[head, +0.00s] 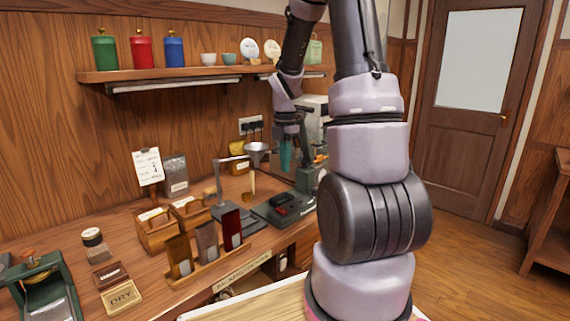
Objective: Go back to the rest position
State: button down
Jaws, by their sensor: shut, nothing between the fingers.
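My gripper (286,155) hangs from my arm above the back right part of the wooden counter (130,225). Its fingers look teal, point down, and are shut with nothing between them.
Small wooden boxes (157,230) and a rack of upright packets (207,262) stand on the counter. A green device (40,290) and a DRY sign (122,298) are at the left. A shelf (180,75) holds canisters and cups. Open floor lies before the door (470,150).

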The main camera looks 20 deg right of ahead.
dwell(0.4)
jog(key=s+a+r+m+t+y, duration=0.1)
jog(key=s+a+r+m+t, duration=0.2)
jog(key=s+r+m, duration=0.6)
jog(key=s+a+r+m+t+y, duration=0.1)
jog(key=s+a+r+m+t, duration=0.3)
jog(key=s+a+r+m, duration=0.4)
notch_tip(320, 180, up, 5)
jog(key=s+m, duration=0.1)
jog(key=m, duration=0.8)
jog(key=shift+s+r, duration=0.2)
jog(key=shift+s, duration=0.15)
